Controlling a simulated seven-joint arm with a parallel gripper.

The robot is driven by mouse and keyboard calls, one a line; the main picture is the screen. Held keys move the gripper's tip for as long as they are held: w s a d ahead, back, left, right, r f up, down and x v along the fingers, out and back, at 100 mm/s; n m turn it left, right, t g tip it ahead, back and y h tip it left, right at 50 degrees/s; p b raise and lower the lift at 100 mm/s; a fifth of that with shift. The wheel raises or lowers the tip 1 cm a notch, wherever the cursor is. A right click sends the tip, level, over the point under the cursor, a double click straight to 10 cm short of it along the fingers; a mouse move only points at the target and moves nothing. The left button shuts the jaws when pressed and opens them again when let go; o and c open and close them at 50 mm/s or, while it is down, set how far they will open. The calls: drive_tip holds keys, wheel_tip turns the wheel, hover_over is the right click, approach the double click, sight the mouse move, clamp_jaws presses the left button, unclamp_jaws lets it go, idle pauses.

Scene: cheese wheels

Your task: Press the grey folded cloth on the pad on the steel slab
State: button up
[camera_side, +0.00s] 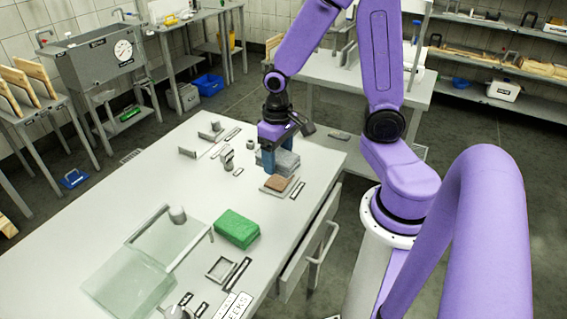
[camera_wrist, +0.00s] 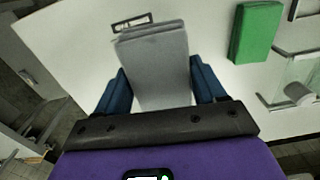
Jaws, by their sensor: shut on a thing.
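The grey folded cloth (camera_side: 288,160) is a thick layered block. My gripper (camera_side: 270,160) is shut on it, with blue fingers on its two sides. In the wrist view the cloth (camera_wrist: 155,60) lies between the two fingertips (camera_wrist: 160,85) and extends beyond them. In the side view a brown pad (camera_side: 279,184) lies on a thin grey plate (camera_side: 266,189), apparently the steel slab, just below the cloth in the picture. I cannot tell whether the cloth touches the pad. The cloth hides the pad and slab in the wrist view.
A green block (camera_side: 237,229) lies nearer the camera on the white table (camera_side: 120,225), beside a glass plate (camera_side: 130,285). Small grey fittings (camera_side: 227,158) stand left of my gripper. A dark-framed label (camera_side: 298,190) lies right of the slab, near the table's edge and drawer.

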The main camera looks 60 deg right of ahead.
sight(280, 179)
drive_tip(key=shift+w+d+f, duration=0.35)
drive_tip(key=shift+d+f, duration=0.3)
drive_tip(key=shift+f, duration=0.6)
drive_tip(key=shift+w+d+f, duration=0.3)
drive_tip(key=shift+d+f, duration=0.4)
drive_tip(key=shift+f, duration=0.6)
drive_tip(key=shift+w+d+f, duration=0.35)
drive_tip(key=shift+d+f, duration=0.3)
drive_tip(key=shift+f, duration=0.6)
drive_tip(key=shift+f, duration=0.6)
wheel_tip(280, 179, up, 7)
idle(0.4)
